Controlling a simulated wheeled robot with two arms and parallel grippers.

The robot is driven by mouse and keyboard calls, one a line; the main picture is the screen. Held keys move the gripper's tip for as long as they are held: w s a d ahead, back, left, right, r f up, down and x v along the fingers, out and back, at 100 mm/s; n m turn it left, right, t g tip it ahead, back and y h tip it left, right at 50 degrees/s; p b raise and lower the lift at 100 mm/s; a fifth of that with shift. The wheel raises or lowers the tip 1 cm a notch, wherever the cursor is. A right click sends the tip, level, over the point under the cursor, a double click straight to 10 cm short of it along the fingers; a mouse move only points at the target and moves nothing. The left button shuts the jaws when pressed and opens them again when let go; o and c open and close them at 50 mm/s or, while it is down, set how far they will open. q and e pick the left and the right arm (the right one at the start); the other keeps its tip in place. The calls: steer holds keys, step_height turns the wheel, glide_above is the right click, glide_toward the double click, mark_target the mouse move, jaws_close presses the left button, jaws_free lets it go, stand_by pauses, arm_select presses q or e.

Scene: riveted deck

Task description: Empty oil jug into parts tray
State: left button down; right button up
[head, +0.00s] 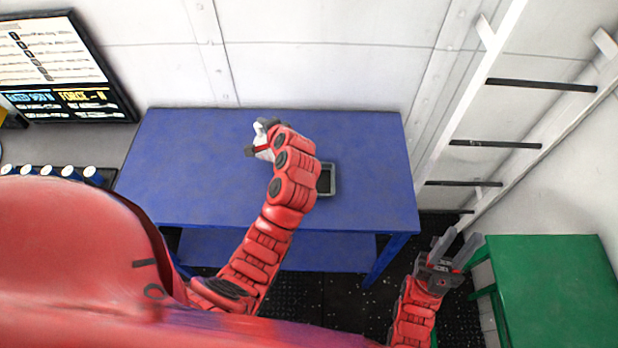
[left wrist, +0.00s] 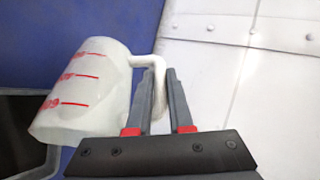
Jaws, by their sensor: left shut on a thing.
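The oil jug (head: 261,128) is white, with red markings that show in the left wrist view (left wrist: 84,90). My left gripper (head: 268,141) is shut on its handle, the fingers on both sides of it in the left wrist view (left wrist: 166,98). The jug is over the back of the blue table; its tilt and contents I cannot tell. The parts tray (head: 333,181), grey-rimmed with a dark inside, lies on the table right of my left wrist, partly hidden by it. A tray edge shows lower left in the left wrist view (left wrist: 51,160). My right gripper (head: 457,248) is open and empty.
The blue table (head: 370,150) is otherwise clear. A green table (head: 550,290) stands at the right, near my right gripper. A white ladder (head: 470,100) leans at the back right. Blue-and-white cylinders (head: 70,172) and a display screen (head: 62,65) are at the left.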

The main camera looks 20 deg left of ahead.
arm_select(q)
steer(key=shift+d+r, duration=0.1)
steer(key=shift+d, duration=0.05)
steer(key=shift+d+b, duration=0.1)
steer(key=shift+b, duration=0.35)
steer(key=shift+s+d+m+t+y+b, duration=0.3)
steer(key=shift+d+t+y+b, duration=0.35)
steer(key=shift+b, duration=0.9)
steer(key=shift+s+d+r+m+t+y+b, duration=0.15)
steer(key=shift+s+d+r+y+b, duration=0.15)
steer(key=shift+d+b, duration=0.4)
steer(key=shift+s+d+r+m+t+y+b, duration=0.15)
steer(key=shift+d+y+b, duration=0.25)
steer(key=shift+d+b, duration=0.25)
steer(key=shift+s+d+r+m+t+y+b, duration=0.15)
steer(key=shift+d+r+y+b, duration=0.25)
steer(key=shift+d, duration=0.45)
stand_by(0.7)
